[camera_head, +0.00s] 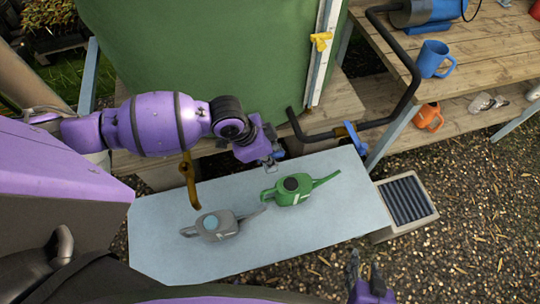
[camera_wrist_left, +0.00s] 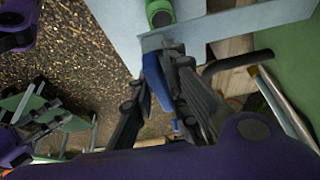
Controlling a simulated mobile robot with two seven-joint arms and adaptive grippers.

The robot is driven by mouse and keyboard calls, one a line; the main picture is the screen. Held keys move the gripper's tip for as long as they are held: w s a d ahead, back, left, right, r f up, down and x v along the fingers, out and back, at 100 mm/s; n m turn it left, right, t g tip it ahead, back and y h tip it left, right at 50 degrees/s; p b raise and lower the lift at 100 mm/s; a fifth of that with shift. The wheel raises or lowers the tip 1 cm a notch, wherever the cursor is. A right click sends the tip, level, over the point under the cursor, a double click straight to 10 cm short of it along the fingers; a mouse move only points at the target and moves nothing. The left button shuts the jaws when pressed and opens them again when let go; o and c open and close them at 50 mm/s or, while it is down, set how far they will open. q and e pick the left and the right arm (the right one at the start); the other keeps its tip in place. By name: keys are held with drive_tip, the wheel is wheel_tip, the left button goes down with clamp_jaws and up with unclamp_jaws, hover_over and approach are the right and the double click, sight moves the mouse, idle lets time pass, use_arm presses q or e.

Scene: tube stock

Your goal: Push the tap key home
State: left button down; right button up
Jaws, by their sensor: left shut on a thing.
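A yellow winged piece (camera_head: 320,41) is on the white strip by the green tank. My right gripper (camera_head: 363,278) is at the bottom edge, mostly cut off.
The pale table (camera_head: 160,255) carries a green watering can (camera_head: 294,190) and a grey one (camera_head: 217,225). The green tank (camera_head: 190,50) stands behind. A grated drain (camera_head: 405,200) adjoins the table.

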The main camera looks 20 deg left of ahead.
use_arm(q)
drive_tip(key=shift+s+d+f+p, duration=0.1)
drive_tip(key=shift+s+f+p, duration=0.2)
drive_tip(key=shift+s, duration=0.05)
use_arm(e)
drive_tip(key=shift+w+r, duration=0.4)
drive_tip(key=shift+r, duration=0.2)
idle(2.0)
use_arm(q)
drive_tip(key=c, duration=1.6)
unclamp_jaws()
drive_tip(key=shift+w, duration=0.1)
use_arm(e)
drive_tip(key=shift+w, duration=0.1)
use_arm(q)
drive_tip(key=shift+w+r, duration=0.1)
drive_tip(key=shift+r, duration=0.1)
drive_tip(key=v, duration=1.2)
drive_tip(key=shift+w, duration=0.1)
